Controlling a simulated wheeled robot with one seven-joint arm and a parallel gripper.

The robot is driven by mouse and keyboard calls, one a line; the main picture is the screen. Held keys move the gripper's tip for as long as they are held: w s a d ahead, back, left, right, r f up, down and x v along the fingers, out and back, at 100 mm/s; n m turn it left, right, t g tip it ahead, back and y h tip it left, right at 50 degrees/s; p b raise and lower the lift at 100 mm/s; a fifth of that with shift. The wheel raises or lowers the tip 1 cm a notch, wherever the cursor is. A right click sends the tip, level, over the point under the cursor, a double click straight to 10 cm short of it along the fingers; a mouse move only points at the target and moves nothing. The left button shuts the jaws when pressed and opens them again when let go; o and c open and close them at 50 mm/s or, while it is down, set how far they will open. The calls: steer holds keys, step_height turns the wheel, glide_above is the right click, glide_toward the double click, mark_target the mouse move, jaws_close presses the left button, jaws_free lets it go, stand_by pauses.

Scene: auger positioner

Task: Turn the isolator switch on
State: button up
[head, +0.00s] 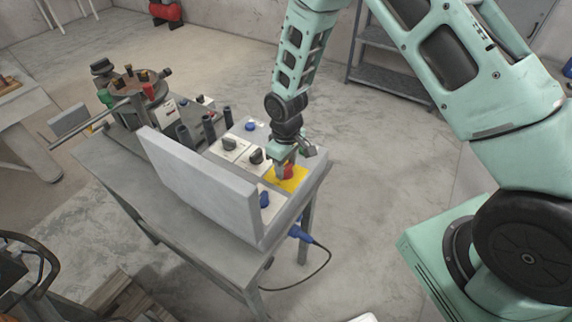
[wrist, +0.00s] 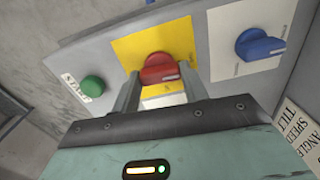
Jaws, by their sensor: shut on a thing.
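The isolator switch is a red rotary knob (wrist: 160,68) on a yellow plate (wrist: 178,38), set in the grey control panel. In the head view the red knob (head: 288,171) and its yellow plate (head: 297,183) are at the panel's right end, partly covered by my gripper. My gripper (wrist: 160,85) reaches the knob from above, with one finger on each side, shut on it. The knob's pointer mark is hard to read. In the head view my gripper (head: 283,170) hides part of the knob.
A blue knob (wrist: 262,45) on a white plate and a green START button (wrist: 93,86) flank the switch. Black knobs (head: 230,144) lie farther along the panel. A raised grey plate (head: 200,185) stands along the panel's near side. A blue plug (head: 299,233) and cable hang below.

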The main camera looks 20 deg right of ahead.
mark_target(286, 166)
steer(key=m+b, duration=0.2)
steer(key=m, duration=0.2)
steer(key=shift+f, duration=0.1)
steer(key=m+b, duration=0.1)
steer(key=m, duration=0.8)
steer(key=shift+m, duration=2.2)
steer(key=o, duration=1)
step_height(286, 166, up, 18)
steer(key=b, duration=0.1)
steer(key=shift+f+b, duration=0.15)
steer(key=shift+b, duration=0.25)
